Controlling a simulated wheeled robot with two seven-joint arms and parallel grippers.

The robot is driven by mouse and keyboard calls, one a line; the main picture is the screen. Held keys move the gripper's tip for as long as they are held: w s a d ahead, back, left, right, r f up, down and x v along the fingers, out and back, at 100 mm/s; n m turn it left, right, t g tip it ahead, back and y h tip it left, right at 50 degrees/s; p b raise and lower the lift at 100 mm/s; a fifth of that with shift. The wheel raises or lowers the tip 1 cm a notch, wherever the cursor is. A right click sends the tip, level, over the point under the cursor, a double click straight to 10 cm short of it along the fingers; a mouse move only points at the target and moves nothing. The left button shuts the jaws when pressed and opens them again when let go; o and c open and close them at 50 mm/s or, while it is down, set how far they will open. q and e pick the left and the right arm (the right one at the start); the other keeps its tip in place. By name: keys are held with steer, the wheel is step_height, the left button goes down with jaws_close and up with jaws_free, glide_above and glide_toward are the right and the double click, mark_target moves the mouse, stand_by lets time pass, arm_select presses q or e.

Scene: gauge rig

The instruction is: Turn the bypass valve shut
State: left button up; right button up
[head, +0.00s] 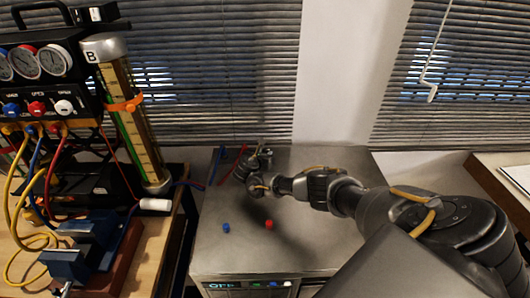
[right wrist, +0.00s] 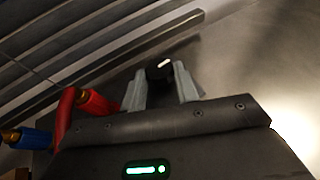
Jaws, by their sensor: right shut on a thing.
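A small round black knob (right wrist: 160,70) with a white line on its face is in the right wrist view; I take it to be the bypass valve. The white line runs at a slant. My right gripper (right wrist: 161,84) has its two grey fingers shut on it, one on each side. In the head view my right gripper (head: 257,168) is at the back of the steel worktop, below the blinds, and it hides the knob there. My left gripper is not in view.
Red (right wrist: 92,101) and blue (right wrist: 30,138) hose ends lie close left of my right gripper. A blue cap (head: 226,228) and a red cap (head: 269,224) lie on the steel worktop (head: 320,250). The gauge rig (head: 40,95) and a cylinder (head: 130,115) stand left.

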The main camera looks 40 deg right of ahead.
steer(key=shift+w+m+g+h, duration=0.1)
steer(key=shift+m+g+h, duration=0.3)
steer(key=shift+m+g, duration=0.25)
steer(key=o, duration=1)
steer(key=shift+c, duration=0.2)
steer(key=shift+a, duration=0.1)
steer(key=shift+a+r+p, duration=0.2)
steer(key=shift+p, duration=0.15)
steer(key=p+v, duration=0.2)
steer(key=v, duration=0.6)
steer(key=shift+a+r, duration=0.15)
steer(key=shift+a, duration=0.1)
steer(key=shift+s+a+r, duration=0.15)
steer(key=shift+s+a, duration=0.35)
steer(key=shift+a, duration=0.15)
steer(key=shift+p, duration=0.3)
